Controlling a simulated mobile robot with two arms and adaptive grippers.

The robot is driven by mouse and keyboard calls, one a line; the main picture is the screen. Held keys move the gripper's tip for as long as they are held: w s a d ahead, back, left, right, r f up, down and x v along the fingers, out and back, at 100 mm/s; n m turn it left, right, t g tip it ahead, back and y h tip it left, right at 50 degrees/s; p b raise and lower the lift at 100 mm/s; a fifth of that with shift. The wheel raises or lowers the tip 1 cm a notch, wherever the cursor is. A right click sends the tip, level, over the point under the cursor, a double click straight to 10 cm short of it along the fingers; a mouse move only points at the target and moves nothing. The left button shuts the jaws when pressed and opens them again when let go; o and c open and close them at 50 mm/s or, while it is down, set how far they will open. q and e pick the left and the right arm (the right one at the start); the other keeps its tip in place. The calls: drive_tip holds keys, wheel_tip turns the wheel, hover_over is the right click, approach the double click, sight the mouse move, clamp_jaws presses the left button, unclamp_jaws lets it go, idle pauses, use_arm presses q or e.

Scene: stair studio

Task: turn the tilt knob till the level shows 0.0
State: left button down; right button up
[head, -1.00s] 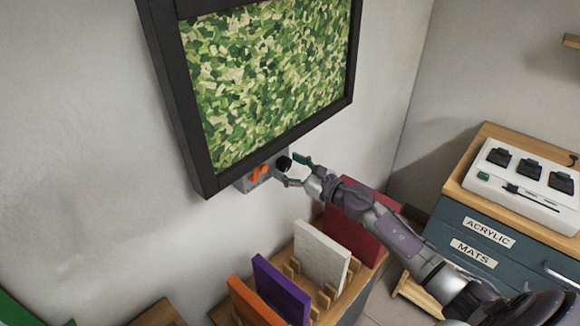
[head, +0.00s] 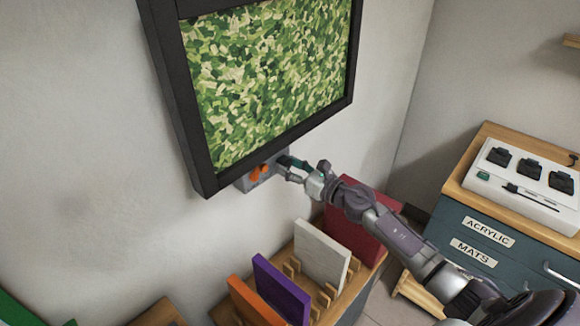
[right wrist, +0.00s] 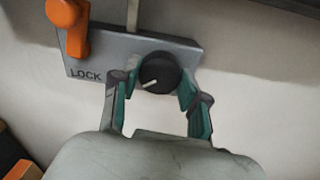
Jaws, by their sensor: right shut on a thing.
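The black tilt knob (right wrist: 155,76), with a white pointer line aimed left and slightly down, sits on a grey plate (right wrist: 112,50) in the right wrist view. My right gripper (right wrist: 158,88) is shut on the knob, a teal-padded finger on either side. In the head view my right gripper (head: 284,166) is at the lower edge of the black-framed picture (head: 270,80), covering the knob. An orange lever (right wrist: 72,28) stands above the word LOCK on the plate; orange also shows in the head view (head: 260,172). I see no level reading. My left gripper is out of view.
Below the plate, a wooden rack holds a white panel (head: 321,252), a purple panel (head: 281,288), an orange panel (head: 250,300) and a red panel (head: 355,232). A drawer cabinet (head: 470,215) with a white tray (head: 525,195) stands at right. The wall at left is bare.

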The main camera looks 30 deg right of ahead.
drive_tip(key=m, duration=0.3)
drive_tip(key=shift+m, duration=0.4)
drive_tip(key=m+p, duration=0.1)
drive_tip(key=m, duration=0.2)
drive_tip(key=shift+m, duration=0.4)
drive_tip(key=m+p, duration=0.1)
drive_tip(key=m, duration=0.2)
drive_tip(key=m+p, duration=0.1)
drive_tip(key=m, duration=0.2)
drive_tip(key=shift+m+t+h, duration=0.3)
drive_tip(key=shift+h, duration=0.1)
drive_tip(key=m+p, duration=0.2)
drive_tip(key=m, duration=0.5)
drive_tip(key=shift+r+p, duration=0.1)
drive_tip(key=shift+p, duration=0.2)
drive_tip(key=m+p, duration=0.1)
drive_tip(key=m, duration=0.3)
drive_tip(key=shift+h, duration=0.3)
drive_tip(key=shift+s+a+m+p, duration=0.1)
drive_tip(key=shift+m+p, duration=0.4)
drive_tip(key=shift+m, duration=0.7)
drive_tip(key=o, duration=1.1)
